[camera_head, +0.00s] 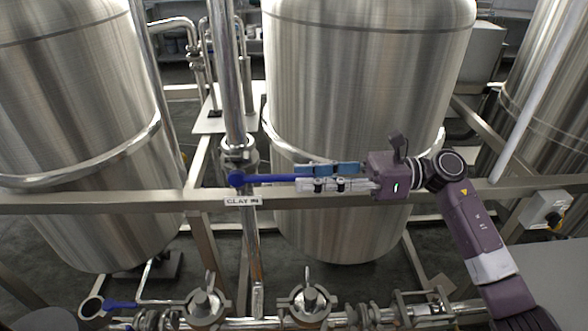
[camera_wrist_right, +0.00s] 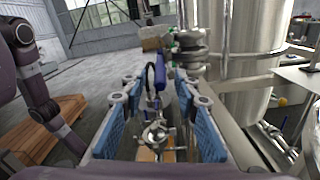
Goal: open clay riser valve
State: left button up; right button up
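The clay riser valve sits on the vertical steel riser pipe (camera_head: 241,153), above a label reading "CLAY IN" (camera_head: 243,201). Its blue lever handle (camera_head: 270,178) points right, roughly horizontal and across the pipe. My right gripper (camera_head: 299,178) is at the free end of the handle, with one finger above and one below it in the head view. In the right wrist view, the blue handle (camera_wrist_right: 152,78) lies between the spread fingers with blue pads, with gaps visible on both sides. The handle's very end is partly hidden by the fingers. My left gripper is not in view.
A large steel tank (camera_head: 360,90) stands behind, another tank (camera_head: 70,100) at left. Low pipes with clamps (camera_head: 310,300) and a second blue handle (camera_head: 122,304) lie along the front.

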aim_at(294, 174)
jog(key=shift+a+p, duration=0.45)
jog(key=shift+a, duration=1.15)
jog(key=shift+c, duration=0.6)
grip_shut()
